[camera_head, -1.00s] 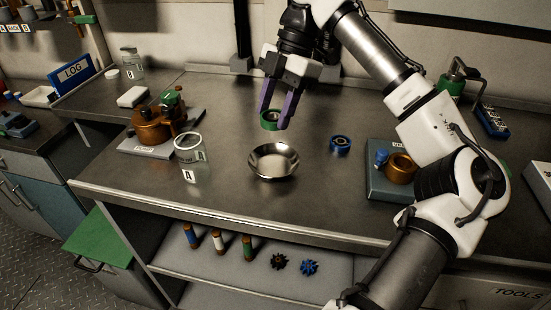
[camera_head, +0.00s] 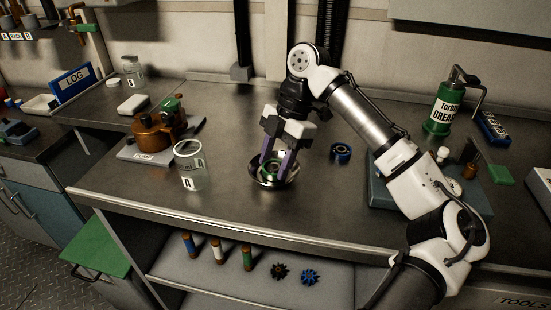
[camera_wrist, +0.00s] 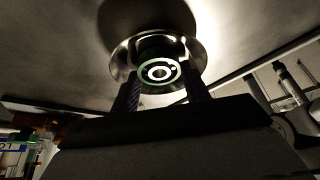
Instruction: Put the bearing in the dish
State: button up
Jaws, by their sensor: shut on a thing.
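The green-rimmed bearing (camera_head: 270,167) is between the purple fingers of my gripper (camera_head: 274,162), which is shut on it. The metal dish (camera_head: 275,185) stands on the bench, and the bearing is down inside its rim. In the wrist view the bearing (camera_wrist: 159,72) lies between the fingertips, with the shiny dish (camera_wrist: 195,50) around it. I cannot tell whether the bearing touches the dish floor. A blue bearing (camera_head: 341,152) lies on the bench to the right of the dish.
A glass jar marked A (camera_head: 190,168) stands left of the dish. A brown pump (camera_head: 155,132) sits on a plate behind it. A green grease can (camera_head: 441,112) is at the back right. Bench (camera_head: 235,118) behind the dish is clear.

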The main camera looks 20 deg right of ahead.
jog(key=shift+f, duration=0.1)
jog(key=o, duration=0.8)
jog(key=shift+c, duration=0.2)
jog(key=p+v, duration=0.1)
jog(key=v, duration=1.1)
jog(key=shift+p, duration=0.3)
